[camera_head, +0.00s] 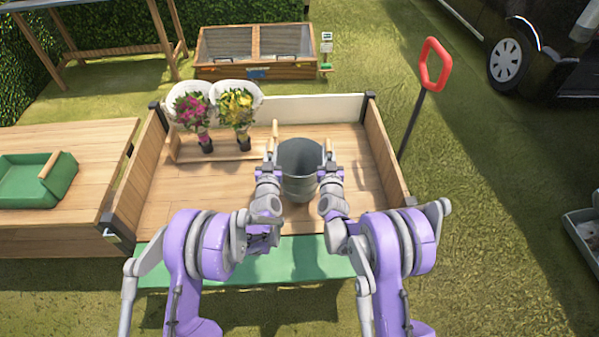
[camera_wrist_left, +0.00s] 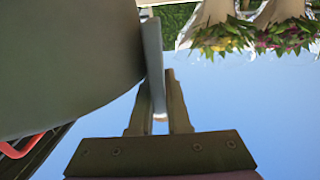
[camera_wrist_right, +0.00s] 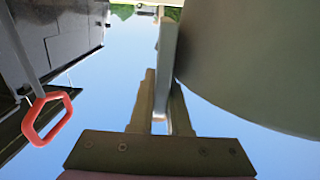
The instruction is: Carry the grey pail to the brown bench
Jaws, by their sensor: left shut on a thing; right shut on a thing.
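The grey pail (camera_head: 300,185) is upright, open at the top, at the front middle of the wooden cart bed in the head view. My left gripper (camera_head: 268,165) is shut on its left side grip, and my right gripper (camera_head: 332,168) is shut on its right side grip. In the left wrist view the pail wall (camera_wrist_left: 60,60) fills the left, with a pale strip between the fingers (camera_wrist_left: 159,115). The right wrist view mirrors this, with the pail (camera_wrist_right: 260,60) at right. I cannot tell whether its base touches the bed. A brown wooden bench-like top (camera_head: 70,140) stands at the left.
A green tray (camera_head: 28,185) sits on the left wooden top. Pink flowers (camera_head: 192,110) and yellow flowers (camera_head: 237,105) stand at the cart's back left. The cart has a raised right wall (camera_head: 385,155). A red handle (camera_head: 435,65) rises beyond it. Grass lies right.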

